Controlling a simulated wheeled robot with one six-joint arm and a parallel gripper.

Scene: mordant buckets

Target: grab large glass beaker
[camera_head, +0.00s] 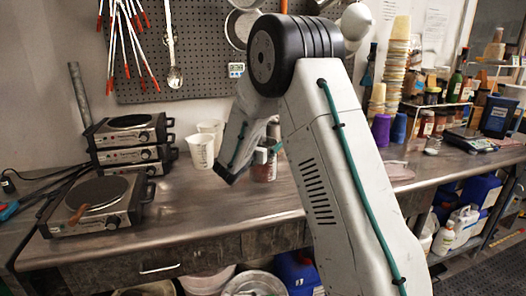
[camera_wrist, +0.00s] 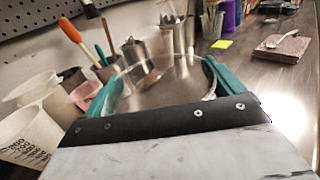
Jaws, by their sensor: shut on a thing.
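The large glass beaker (camera_wrist: 178,92) is clear, and its round rim shows in the wrist view just ahead of my wrist. My gripper (camera_wrist: 163,70) has its two teal fingers on opposite sides of the beaker, shut on its glass wall. The beaker's base is hidden behind the black edge of my gripper, so I cannot tell whether it touches the bench. In the head view my arm hides most of the gripper and beaker; only a bit of teal finger shows beside the arm.
White measuring cups (camera_wrist: 28,138) stand close on the left in the wrist view. Pots with tools, including an orange-handled one (camera_wrist: 70,30), stand behind the beaker. Hot plates (camera_head: 97,203) sit at the left of the metal bench (camera_head: 190,230).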

